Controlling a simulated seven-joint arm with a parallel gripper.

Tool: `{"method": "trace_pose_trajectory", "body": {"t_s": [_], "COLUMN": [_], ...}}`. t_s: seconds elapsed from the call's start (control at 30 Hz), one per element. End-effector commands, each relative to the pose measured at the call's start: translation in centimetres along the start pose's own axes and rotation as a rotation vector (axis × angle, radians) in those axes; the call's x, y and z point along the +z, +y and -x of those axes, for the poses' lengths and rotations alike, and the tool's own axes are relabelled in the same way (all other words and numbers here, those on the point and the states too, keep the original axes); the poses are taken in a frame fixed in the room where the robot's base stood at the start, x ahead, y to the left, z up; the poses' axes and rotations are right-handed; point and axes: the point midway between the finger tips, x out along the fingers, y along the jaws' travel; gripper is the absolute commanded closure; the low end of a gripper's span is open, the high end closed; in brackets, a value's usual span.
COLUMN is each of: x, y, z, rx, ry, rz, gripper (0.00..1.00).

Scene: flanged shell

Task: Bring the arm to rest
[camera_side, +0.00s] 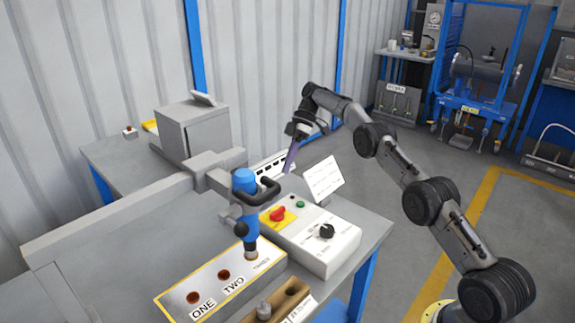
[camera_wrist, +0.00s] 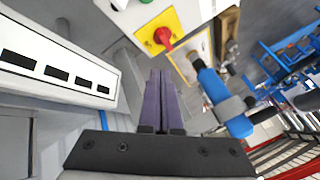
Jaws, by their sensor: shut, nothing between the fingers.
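My gripper (camera_side: 290,158) hangs at the end of my raised arm, above the back part of the grey workbench (camera_side: 110,235). Its purple fingers point down and are apart from everything around them. In the wrist view my gripper (camera_wrist: 160,75) shows two purple fingers pressed side by side, shut with nothing between them. My arm reaches in from the right side of the side view, bent at several joints.
A control box (camera_side: 325,255) with a red switch, green button and black knob lies below my gripper. A white sign (camera_side: 323,180), a grey cabinet (camera_side: 190,130) and a panel labelled ONE, TWO (camera_side: 180,297) stand around.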

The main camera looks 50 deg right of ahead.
Motion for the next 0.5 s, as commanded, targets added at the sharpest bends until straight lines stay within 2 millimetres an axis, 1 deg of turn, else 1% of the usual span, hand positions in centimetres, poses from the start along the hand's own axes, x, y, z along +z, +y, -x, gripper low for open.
{"method": "trace_pose_trajectory", "body": {"t_s": [0.27, 0.37, 0.47, 0.5], "x": [-0.2, -1.8, -4.8, -6.2], "y": [-0.1, -1.0, -3.4, -4.8], "z": [-0.2, 0.9, 3.7, 5.0], "rx": [-0.002, 0.020, 0.071, 0.088], "ry": [-0.001, -0.003, -0.003, -0.005], "rz": [0.003, 0.033, 0.090, 0.114], "gripper": [1.00, 1.00, 1.00, 1.00]}}
